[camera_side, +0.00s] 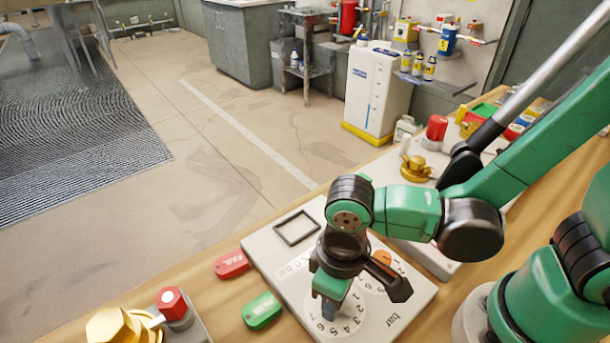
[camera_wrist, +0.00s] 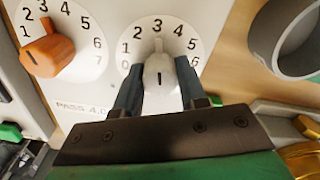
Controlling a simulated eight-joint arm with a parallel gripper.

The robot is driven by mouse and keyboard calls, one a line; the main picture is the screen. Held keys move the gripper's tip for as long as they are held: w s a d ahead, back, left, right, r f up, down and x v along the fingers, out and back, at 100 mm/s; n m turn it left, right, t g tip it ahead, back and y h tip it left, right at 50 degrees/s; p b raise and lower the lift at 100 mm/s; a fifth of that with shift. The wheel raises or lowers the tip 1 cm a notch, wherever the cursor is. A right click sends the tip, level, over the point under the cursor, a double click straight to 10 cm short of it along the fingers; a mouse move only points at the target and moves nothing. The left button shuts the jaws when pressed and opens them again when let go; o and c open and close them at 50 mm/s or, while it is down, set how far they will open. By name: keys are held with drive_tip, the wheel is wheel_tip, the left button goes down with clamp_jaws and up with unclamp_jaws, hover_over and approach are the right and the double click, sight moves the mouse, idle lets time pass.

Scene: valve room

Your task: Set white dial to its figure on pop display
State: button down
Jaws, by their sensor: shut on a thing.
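The white dial (camera_wrist: 159,68) is in the wrist view, a white knob on a round white scale numbered 0 to 6 or beyond. Its narrow end points up at about the 3. My gripper (camera_wrist: 158,84) has a dark finger on each side of the knob and is shut on it. In the side view my gripper (camera_side: 330,304) reaches down onto the dial's scale (camera_side: 352,322) and hides the knob. A printed line (camera_wrist: 82,108) on the panel reads "PASS 4.0", its end cut off by my gripper.
An orange dial (camera_wrist: 50,55) with its own scale sits close on the left in the wrist view. A red FAIL tag (camera_side: 231,264) and a green tag (camera_side: 261,311) lie left of the panel (camera_side: 262,246). A black square outline (camera_side: 297,228) is on it. Brass fittings (camera_side: 416,168) stand behind.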

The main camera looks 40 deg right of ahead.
drive_tip(key=shift+m, duration=0.3)
drive_tip(key=m, duration=1.1)
idle(0.5)
drive_tip(key=shift+c, duration=2.4)
unclamp_jaws()
drive_tip(key=shift+r, duration=0.15)
drive_tip(key=shift+r, duration=2.65)
